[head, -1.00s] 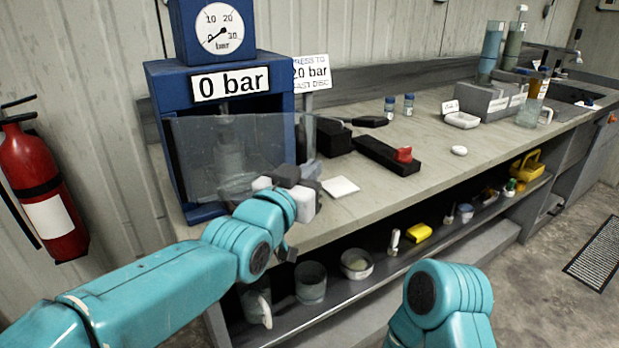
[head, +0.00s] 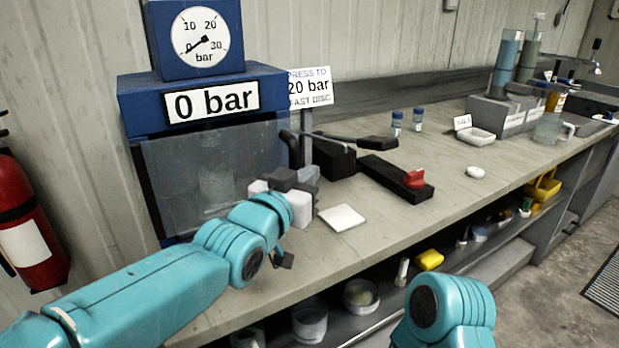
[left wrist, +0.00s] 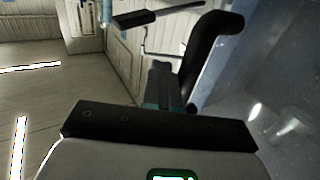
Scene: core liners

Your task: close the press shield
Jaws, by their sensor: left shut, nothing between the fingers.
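The press (head: 135,110) is a blue frame at the left of the bench, with a dial gauge and a "0 bar" sign. Its shield (head: 170,185) is a clear greyish panel standing across the press front, nearly in line with the frame; a pale cylinder shows dimly through it. I cannot tell whether it is fully shut. My left gripper (head: 283,180) is at the panel's right edge, shut and empty; whether it touches the panel is unclear. In the left wrist view a translucent panel, probably the shield (left wrist: 285,85), fills the right side. My right gripper is out of view.
A black-handled lever (head: 375,143) and a dark block with a red knob (head: 414,179) lie right of the press. A white square (head: 341,217) lies near the front edge. Two small vials (head: 397,123) stand farther back. A fire extinguisher (head: 25,225) hangs at left.

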